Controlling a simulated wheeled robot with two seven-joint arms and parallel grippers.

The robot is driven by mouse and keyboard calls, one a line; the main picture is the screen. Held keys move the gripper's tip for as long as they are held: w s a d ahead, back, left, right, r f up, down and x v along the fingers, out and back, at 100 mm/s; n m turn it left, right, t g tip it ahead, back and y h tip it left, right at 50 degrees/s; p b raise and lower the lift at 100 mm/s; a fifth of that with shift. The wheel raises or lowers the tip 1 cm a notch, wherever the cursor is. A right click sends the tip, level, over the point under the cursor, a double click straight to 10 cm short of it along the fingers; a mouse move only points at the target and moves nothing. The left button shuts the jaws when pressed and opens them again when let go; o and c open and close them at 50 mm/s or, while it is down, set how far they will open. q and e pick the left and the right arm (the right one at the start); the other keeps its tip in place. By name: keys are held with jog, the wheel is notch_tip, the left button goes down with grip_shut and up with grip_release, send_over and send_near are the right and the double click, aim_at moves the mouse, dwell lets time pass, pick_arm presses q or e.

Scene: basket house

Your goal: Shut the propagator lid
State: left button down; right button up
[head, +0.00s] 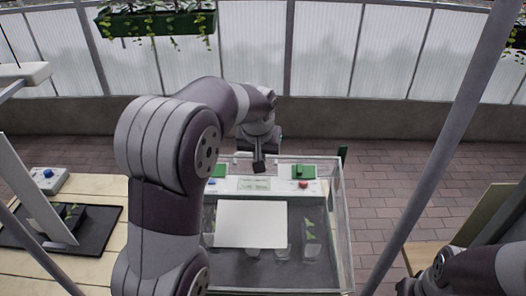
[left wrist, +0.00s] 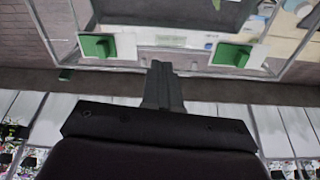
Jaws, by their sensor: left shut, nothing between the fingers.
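The propagator (head: 346,240) is a clear-walled box at the lower middle of the head view, with a dark floor inside. Two green blocks, one at the right (head: 302,171) and one at the left (head: 218,171), show by its far edge. They also show large in the left wrist view, left (left wrist: 97,46) and right (left wrist: 230,55). The lid is clear and hard to separate from the walls, so I cannot tell its angle. My left gripper (head: 259,166) is shut and empty at the far edge, between the green blocks. Its fingers (left wrist: 162,72) point at that edge; contact is unclear.
A white panel (head: 250,223) and small clear pieces show inside the box. A wooden bench (head: 95,186) with a black tray (head: 95,243) and a blue-button box (head: 48,180) is at left. Brick paving (head: 390,185) lies right. A planter (head: 155,23) hangs above.

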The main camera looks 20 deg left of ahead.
pick_arm(q)
jog(key=w+a+r+n, duration=0.1)
jog(key=w+r+n, duration=0.1)
jog(key=w+r, duration=0.2)
jog(key=shift+y, duration=0.3)
jog(key=p+x, duration=0.5)
jog(key=x, duration=0.7)
jog(key=shift+w+f, duration=0.2)
jog(key=shift+w, duration=0.1)
jog(key=shift+f+t, duration=0.15)
jog(key=shift+t, duration=0.15)
pick_arm(e)
notch_tip(320, 180, up, 6)
jog(key=shift+f, duration=0.2)
